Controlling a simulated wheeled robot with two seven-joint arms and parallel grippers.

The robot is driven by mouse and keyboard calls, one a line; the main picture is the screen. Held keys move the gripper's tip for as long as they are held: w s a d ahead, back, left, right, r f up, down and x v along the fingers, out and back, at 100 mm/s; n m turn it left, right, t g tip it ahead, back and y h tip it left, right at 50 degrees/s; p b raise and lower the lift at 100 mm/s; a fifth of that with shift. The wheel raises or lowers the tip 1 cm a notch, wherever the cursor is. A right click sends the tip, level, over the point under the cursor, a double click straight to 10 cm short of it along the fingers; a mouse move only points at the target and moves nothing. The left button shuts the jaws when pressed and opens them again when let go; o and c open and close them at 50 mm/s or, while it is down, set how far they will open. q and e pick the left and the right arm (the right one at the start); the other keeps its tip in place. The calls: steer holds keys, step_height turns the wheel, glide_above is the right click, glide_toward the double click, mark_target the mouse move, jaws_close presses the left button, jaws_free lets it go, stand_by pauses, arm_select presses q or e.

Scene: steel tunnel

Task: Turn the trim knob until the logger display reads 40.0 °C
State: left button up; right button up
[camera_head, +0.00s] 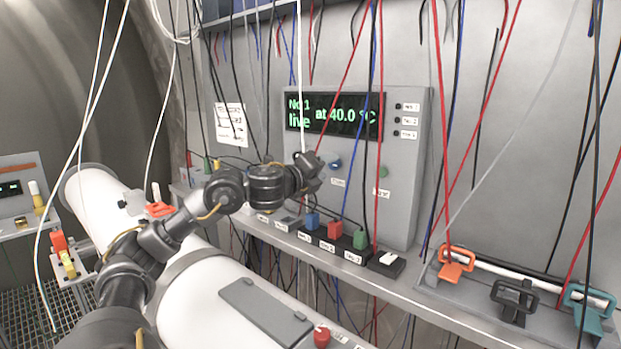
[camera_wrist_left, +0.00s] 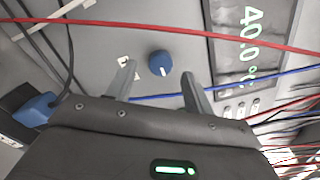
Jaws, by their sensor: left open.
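The logger display (camera_head: 334,115) is a dark panel with green text reading "No 1 live at 40.0 °C" on a grey box. Part of it, with "40.0 °C", shows sideways in the left wrist view (camera_wrist_left: 254,35). The blue trim knob (camera_head: 335,163) is below the display. In the left wrist view the knob (camera_wrist_left: 160,63) has a white mark and lies beyond the space between my fingertips, apart from both. My left gripper (camera_wrist_left: 158,78) is open and empty; in the head view it (camera_head: 312,176) is just left of the knob. My right gripper is not in view.
Loose wires hang across the panel, a red one (camera_wrist_left: 180,30) and a blue one near my fingers. Coloured plugs (camera_head: 334,229) line the ledge below. Orange, black and teal clamps (camera_head: 456,263) stand at right. A large white pipe (camera_head: 215,297) runs in front.

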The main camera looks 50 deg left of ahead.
arm_select(q)
steer(key=s+b, duration=0.4)
steer(key=s, duration=0.3)
steer(key=shift+s+d, duration=0.35)
steer(key=shift+d, duration=0.1)
